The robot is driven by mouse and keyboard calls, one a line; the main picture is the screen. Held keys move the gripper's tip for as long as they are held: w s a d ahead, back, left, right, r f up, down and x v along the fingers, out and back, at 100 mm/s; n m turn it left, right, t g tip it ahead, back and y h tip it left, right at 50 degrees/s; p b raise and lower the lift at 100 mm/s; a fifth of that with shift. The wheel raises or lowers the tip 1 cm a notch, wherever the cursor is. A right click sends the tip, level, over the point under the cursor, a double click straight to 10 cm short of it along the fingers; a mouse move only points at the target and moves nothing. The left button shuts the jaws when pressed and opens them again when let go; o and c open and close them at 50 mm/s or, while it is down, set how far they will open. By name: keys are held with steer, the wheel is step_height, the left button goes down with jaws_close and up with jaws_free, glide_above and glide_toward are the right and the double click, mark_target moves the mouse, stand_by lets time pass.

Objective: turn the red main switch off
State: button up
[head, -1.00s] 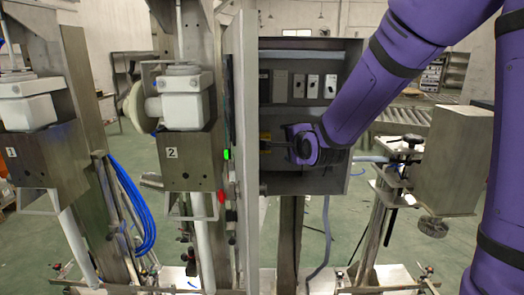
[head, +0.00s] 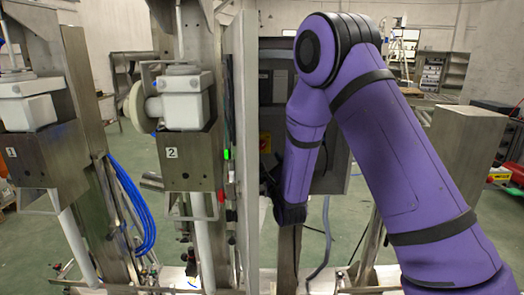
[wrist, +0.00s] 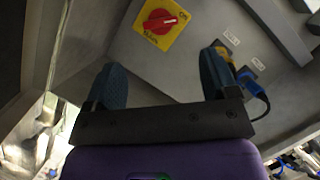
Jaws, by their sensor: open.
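The red main switch (wrist: 158,22) is a round red knob on a yellow plate (wrist: 143,40), at the top of the wrist view. One end of its bar points roughly toward the "ON" label at the upper right. In the head view my gripper's fingers are hidden.
The grey cabinet (head: 275,90) has its door (head: 247,120) standing open at the left. A blue plug with cable (wrist: 252,88) sits close to the right finger. Machine columns with blue hoses (head: 130,205) stand left. A metal box (head: 465,160) stands right.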

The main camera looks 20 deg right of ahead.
mark_target(261, 147)
steer(key=x, duration=0.9)
steer(key=shift+w, duration=0.25)
steer(key=c, duration=0.9)
steer(key=shift+c, duration=0.2)
